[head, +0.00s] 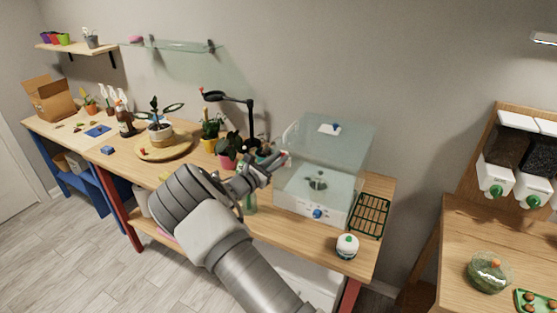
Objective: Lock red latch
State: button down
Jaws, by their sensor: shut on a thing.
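A clear box (345,150) with a white base stands on the wooden workbench, a small plant inside it. A blue knob (318,213) is on the front of its base and a blue-and-white piece (329,128) is on its top. My gripper (279,159) is at the box's left side, fingers pointing up and right. The fingers are shut on a small reddish piece (287,153) at the box's left edge, which looks like the red latch. The fingers hide most of it, so its position cannot be told.
Potted plants (228,150) and a black lamp (232,98) stand close left of the box. A green rack (370,215) lies right of it, and a white jar (347,246) stands in front. A turntable (165,152) with a plant is farther left.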

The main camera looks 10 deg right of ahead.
jog(key=shift+w+a+n+t+b, duration=0.15)
jog(key=shift+a+n+b, duration=0.1)
jog(key=shift+n, duration=0.45)
jog(key=shift+w+a+n+t+b, duration=0.15)
jog(key=shift+n+b, duration=0.1)
jog(key=shift+n, duration=0.45)
jog(key=c, duration=0.8)
grip_release()
jog(key=shift+c, duration=0.2)
jog(key=shift+s, duration=0.1)
jog(key=b+v, duration=0.3)
jog(key=v, duration=1.4)
jog(key=shift+a+f, duration=0.15)
jog(key=shift+a, duration=0.05)
jog(key=shift+s+d, duration=0.1)
jog(key=shift+d, duration=0.05)
